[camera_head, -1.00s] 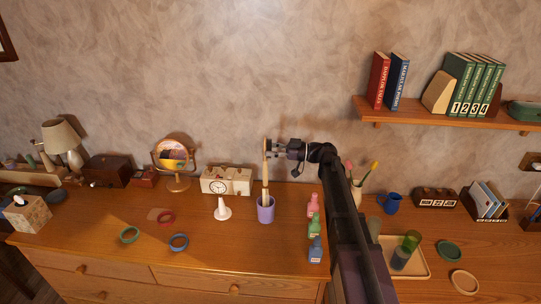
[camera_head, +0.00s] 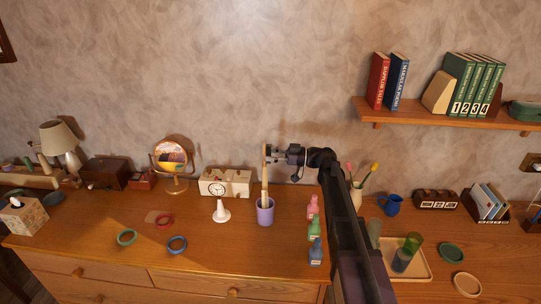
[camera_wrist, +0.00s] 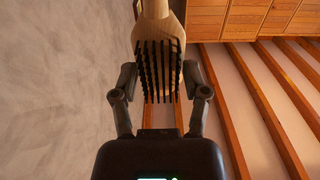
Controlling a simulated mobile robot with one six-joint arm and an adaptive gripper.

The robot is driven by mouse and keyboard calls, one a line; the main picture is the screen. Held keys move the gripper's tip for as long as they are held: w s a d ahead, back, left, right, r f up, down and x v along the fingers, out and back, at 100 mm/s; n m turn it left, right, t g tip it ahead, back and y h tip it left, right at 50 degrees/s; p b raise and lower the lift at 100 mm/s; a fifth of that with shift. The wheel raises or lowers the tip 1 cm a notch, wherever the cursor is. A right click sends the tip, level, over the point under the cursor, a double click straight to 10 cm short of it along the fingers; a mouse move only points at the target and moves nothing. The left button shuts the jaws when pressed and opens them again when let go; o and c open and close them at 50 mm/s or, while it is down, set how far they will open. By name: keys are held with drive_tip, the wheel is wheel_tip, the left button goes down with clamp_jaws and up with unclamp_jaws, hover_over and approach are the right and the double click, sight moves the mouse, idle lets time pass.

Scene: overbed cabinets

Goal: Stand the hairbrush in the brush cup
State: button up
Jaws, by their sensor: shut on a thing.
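The hairbrush (camera_head: 265,184) is pale wood and stands upright, handle down, its head at the top. My gripper (camera_head: 271,155) is shut on the brush head. In the wrist view the fingers (camera_wrist: 158,78) sit on either side of the head, with the dark bristles (camera_wrist: 158,65) facing the camera; the handle runs out of the top of the picture. The brush cup (camera_head: 265,214) is lilac and stands upright on the dresser, directly below the brush. The handle's lower end meets the cup's mouth in the head view; its tip is hidden and its depth cannot be told.
A white stand (camera_head: 221,211) and a clock (camera_head: 217,189) are left of the cup. Several bottles (camera_head: 314,229) stand to its right, beside my arm. Coloured rings (camera_head: 177,244) lie at front left. A tray (camera_head: 420,265) stands farther right. The wall is behind.

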wheel_tip(320, 180, down, 12)
drive_tip(key=b, duration=1.1)
drive_tip(key=shift+b, duration=0.4)
drive_tip(key=shift+f, duration=0.15)
idle(0.5)
drive_tip(key=o, duration=0.9)
drive_tip(key=o, duration=0.3)
drive_tip(key=shift+o, duration=0.2)
drive_tip(key=shift+r, duration=0.2)
